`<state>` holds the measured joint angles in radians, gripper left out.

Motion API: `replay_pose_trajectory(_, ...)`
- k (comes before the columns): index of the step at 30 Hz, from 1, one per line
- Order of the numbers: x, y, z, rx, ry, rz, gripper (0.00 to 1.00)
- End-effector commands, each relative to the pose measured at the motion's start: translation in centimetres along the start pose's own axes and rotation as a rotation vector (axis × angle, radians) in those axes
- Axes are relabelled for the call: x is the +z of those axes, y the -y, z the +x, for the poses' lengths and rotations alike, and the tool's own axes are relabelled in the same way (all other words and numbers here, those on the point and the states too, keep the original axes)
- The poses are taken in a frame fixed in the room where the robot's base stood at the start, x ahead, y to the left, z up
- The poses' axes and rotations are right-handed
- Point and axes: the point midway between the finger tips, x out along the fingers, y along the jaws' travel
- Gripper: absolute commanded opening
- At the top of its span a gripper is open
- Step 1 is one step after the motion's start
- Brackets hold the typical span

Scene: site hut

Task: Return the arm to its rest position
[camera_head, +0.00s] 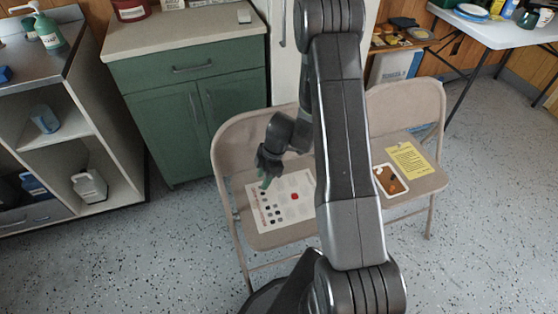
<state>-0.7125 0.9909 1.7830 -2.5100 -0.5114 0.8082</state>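My arm rises through the middle of the view and bends over toward the left folding chair (223,155). My gripper (265,181) points down over that chair's seat, above the left part of a white printed sheet (287,188). Something greenish shows at the fingertips; I cannot tell whether it is part of the fingers or a held thing. The gap between the fingers is too small to make out. A red piece (295,196) and several small dark pieces or marks are on the sheet. My arm hides part of the space between the two chairs.
The right folding chair (432,181) holds a white tray (399,187) with brown contents and a yellow paper (410,160). A green cabinet (190,110) stands behind left, an open shelf unit (75,150) at far left, a table (500,35) at back right. The speckled floor is clear at front left.

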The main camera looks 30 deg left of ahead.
Motion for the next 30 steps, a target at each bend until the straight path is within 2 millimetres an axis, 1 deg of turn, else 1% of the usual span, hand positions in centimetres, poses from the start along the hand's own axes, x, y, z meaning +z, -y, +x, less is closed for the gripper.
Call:
replay_pose_trajectory(10,0.0,0.0,0.0,0.000,0.000,0.000,0.39)
replay_pose_trajectory(14,0.0,0.0,0.9,-0.001,-0.001,0.001,0.39)
replay_pose_trajectory(17,0.1,0.1,2.4,-0.002,0.000,0.001,0.39)
replay_pose_trajectory(24,0.1,0.1,7.3,-0.004,-0.001,0.000,0.39)
replay_pose_trajectory(30,0.1,0.1,11.0,-0.002,-0.001,-0.001,0.39)
